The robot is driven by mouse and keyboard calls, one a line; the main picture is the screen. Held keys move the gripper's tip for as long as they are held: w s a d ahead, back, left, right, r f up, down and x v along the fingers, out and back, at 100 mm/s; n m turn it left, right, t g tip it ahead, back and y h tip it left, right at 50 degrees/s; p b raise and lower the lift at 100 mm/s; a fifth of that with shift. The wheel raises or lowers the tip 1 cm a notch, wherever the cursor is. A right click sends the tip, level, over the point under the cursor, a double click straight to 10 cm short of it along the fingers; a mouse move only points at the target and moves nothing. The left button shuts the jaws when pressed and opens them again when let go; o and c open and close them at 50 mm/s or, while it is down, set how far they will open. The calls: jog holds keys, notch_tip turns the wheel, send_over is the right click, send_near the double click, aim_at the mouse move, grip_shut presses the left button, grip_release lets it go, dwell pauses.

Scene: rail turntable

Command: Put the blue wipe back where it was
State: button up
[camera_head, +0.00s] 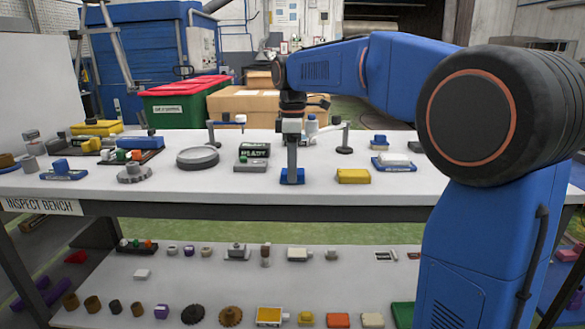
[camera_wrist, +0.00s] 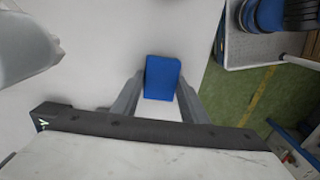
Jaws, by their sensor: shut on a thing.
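The blue wipe (camera_head: 292,178) is a small flat blue block at the middle of the inspect bench (camera_head: 235,190), near its front edge. My gripper (camera_head: 292,170) points straight down and is shut on the wipe. In the wrist view the wipe (camera_wrist: 161,78) sits between the two fingertips of my gripper (camera_wrist: 160,90). The wipe is at or just above the bench top; I cannot tell whether it touches. The fingers hide part of it.
A yellow block (camera_head: 353,176) lies just right of the wipe. A dark sign block (camera_head: 254,150) stands behind left, and a grey round plate (camera_head: 198,158) further left. Trays of parts crowd the left end. A lower shelf (camera_head: 190,277) holds several small parts.

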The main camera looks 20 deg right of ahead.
jog(key=shift+f, duration=0.1)
jog(key=o, duration=1)
notch_tip(320, 180, up, 12)
jog(key=s+d+f+m+t, duration=0.2)
jog(key=s+f+m, duration=0.5)
jog(key=s+f, duration=0.7)
jog(key=s+d+f+m+t, duration=0.2)
jog(key=s+d+f+m, duration=0.3)
jog(key=s+f, duration=0.9)
jog(key=s+m, duration=0.2)
jog(key=s, duration=0.3)
jog(key=shift+s+t, duration=0.2)
jog(key=shift+t, duration=0.2)
